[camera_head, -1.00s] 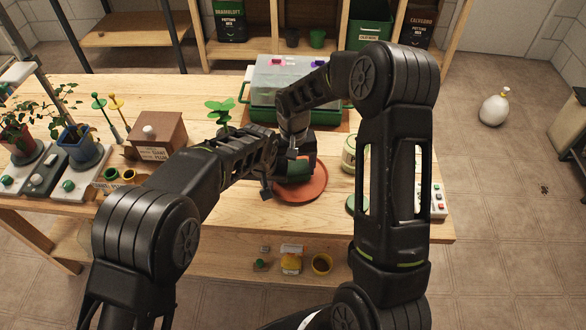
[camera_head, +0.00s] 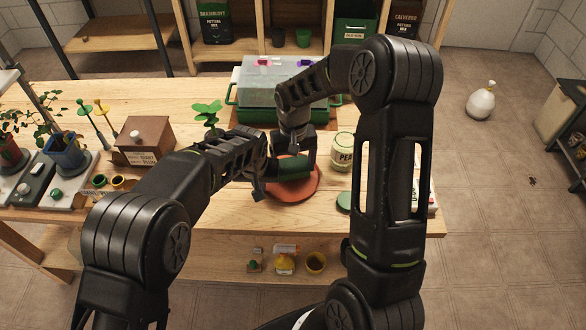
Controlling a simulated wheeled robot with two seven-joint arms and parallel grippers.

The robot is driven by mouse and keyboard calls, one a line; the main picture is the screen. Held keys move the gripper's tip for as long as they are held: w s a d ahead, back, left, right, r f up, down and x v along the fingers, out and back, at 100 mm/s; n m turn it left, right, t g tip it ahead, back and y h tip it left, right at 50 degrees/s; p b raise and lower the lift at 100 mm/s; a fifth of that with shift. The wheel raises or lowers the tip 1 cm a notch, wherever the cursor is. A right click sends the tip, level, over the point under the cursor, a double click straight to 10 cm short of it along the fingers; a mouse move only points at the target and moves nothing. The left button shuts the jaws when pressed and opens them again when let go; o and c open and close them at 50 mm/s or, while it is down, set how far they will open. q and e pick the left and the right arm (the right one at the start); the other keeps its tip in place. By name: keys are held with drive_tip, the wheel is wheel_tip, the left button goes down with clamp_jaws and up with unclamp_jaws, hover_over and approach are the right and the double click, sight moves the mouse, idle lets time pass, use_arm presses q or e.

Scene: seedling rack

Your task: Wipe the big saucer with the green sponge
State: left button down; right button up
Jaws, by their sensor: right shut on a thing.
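The big saucer (camera_head: 300,194) is a round terracotta dish on the wooden table, in front of the lidded green tray. The green sponge (camera_head: 291,169) is dark green and lies over the saucer's rear and middle part. My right gripper (camera_head: 296,158) comes down from above and is shut on the sponge. The sponge looks to be at the saucer's surface, but its underside is hidden. My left gripper (camera_head: 261,181) is at the saucer's left edge, close to the sponge. Its fingers overlap in the view, so its opening is unclear.
A green tray with a clear lid (camera_head: 262,112) stands behind the saucer. A seedling (camera_head: 207,112), a brown box (camera_head: 146,140) and potted plants stand left.

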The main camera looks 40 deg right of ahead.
sight(293, 165)
use_arm(q)
drive_tip(key=shift+a+f, duration=0.1)
drive_tip(key=shift+a, duration=0.05)
use_arm(e)
drive_tip(key=shift+r, duration=2.65)
use_arm(q)
wheel_tip(293, 165, up, 6)
drive_tip(key=v, duration=1.2)
